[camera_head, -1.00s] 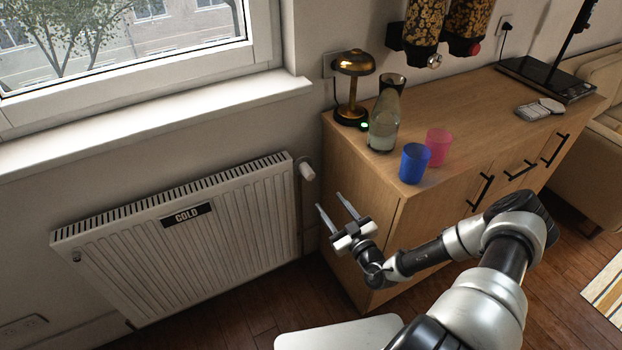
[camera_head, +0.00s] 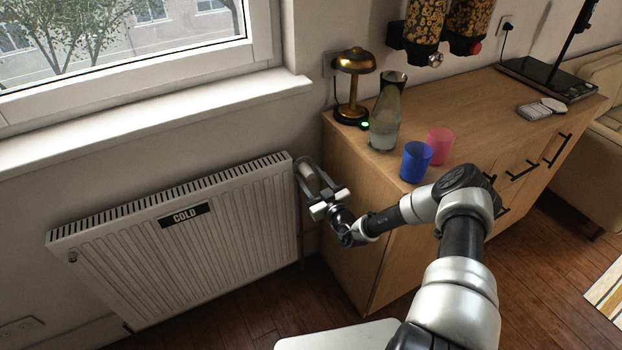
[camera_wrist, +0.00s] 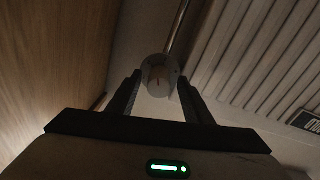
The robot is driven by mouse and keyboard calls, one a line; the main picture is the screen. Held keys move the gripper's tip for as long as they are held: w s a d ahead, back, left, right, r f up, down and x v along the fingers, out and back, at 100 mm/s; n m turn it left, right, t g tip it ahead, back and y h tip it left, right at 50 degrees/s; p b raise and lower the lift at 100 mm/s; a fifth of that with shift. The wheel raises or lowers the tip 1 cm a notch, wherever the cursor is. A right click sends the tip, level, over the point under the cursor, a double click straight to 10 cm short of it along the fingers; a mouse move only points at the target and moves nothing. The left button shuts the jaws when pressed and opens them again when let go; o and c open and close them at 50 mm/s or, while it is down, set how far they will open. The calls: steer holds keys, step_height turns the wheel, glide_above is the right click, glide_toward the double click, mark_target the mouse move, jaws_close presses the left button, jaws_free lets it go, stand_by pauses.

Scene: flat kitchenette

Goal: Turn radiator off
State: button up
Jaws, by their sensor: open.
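The white radiator (camera_head: 180,240) hangs on the wall under the window, with a black label reading "COLD" on its front. Its valve knob (camera_head: 308,172) is at the upper right end, beside the cabinet. My gripper (camera_head: 310,177) is at the knob with its two fingers apart, one on either side of it.
The wooden cabinet (camera_head: 350,235) stands close to the right of my gripper. On it are a brass lamp (camera_head: 354,85), a glass bottle (camera_head: 384,120), a blue cup (camera_head: 416,160) and a pink cup (camera_head: 440,145). The window sill (camera_head: 150,125) juts out above the radiator.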

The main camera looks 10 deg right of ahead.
steer(key=c, duration=1.1)
steer(key=shift+o, duration=0.2)
steer(key=shift+n, duration=0.3)
